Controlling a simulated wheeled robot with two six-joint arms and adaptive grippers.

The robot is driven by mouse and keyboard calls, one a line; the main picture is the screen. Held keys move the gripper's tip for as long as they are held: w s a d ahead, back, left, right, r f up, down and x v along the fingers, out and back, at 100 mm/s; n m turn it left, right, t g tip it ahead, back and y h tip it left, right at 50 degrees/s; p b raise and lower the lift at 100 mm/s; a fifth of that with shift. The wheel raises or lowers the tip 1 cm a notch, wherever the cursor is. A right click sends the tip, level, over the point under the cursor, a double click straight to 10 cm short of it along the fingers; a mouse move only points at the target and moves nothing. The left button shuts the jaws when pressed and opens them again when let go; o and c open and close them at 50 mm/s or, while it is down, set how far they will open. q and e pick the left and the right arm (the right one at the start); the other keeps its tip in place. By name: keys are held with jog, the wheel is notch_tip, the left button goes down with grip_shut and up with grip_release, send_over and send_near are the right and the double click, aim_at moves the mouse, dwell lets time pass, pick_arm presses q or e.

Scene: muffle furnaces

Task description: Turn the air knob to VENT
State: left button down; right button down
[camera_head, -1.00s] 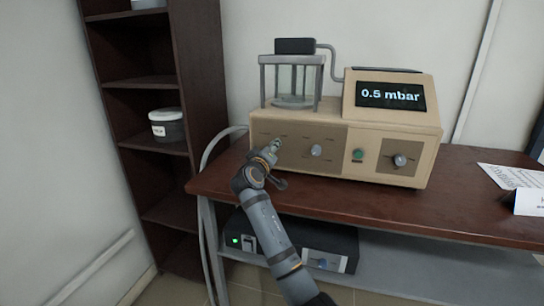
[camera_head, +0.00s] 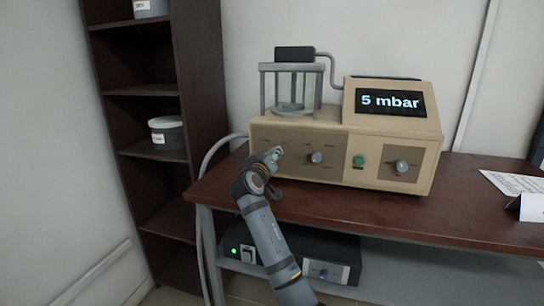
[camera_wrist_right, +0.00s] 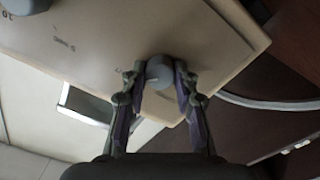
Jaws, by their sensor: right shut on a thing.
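The beige machine (camera_head: 340,140) stands on the table, and its display (camera_head: 390,101) reads "5 mbar". My right gripper (camera_head: 274,155) is at the left end of the front panel. In the wrist view my right gripper (camera_wrist_right: 160,80) is shut on a grey round knob (camera_wrist_right: 159,69), with one finger on each side. This knob is the leftmost on the panel and is mostly hidden by the fingers in the head view. The small labels around it are too blurred to read, so I cannot tell its setting. My left gripper is not in view.
The panel also has a middle knob (camera_head: 316,158), a green button (camera_head: 359,160) and a right knob (camera_head: 401,166). A glass chamber (camera_head: 292,88) stands on top. A black box (camera_head: 290,250) sits below the table. A dark shelf (camera_head: 160,110) stands at left.

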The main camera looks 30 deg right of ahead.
jog(key=c, duration=1)
grip_release()
jog(key=v, duration=0.7)
jog(key=shift+s+a, duration=0.15)
jog(key=shift+s, duration=0.05)
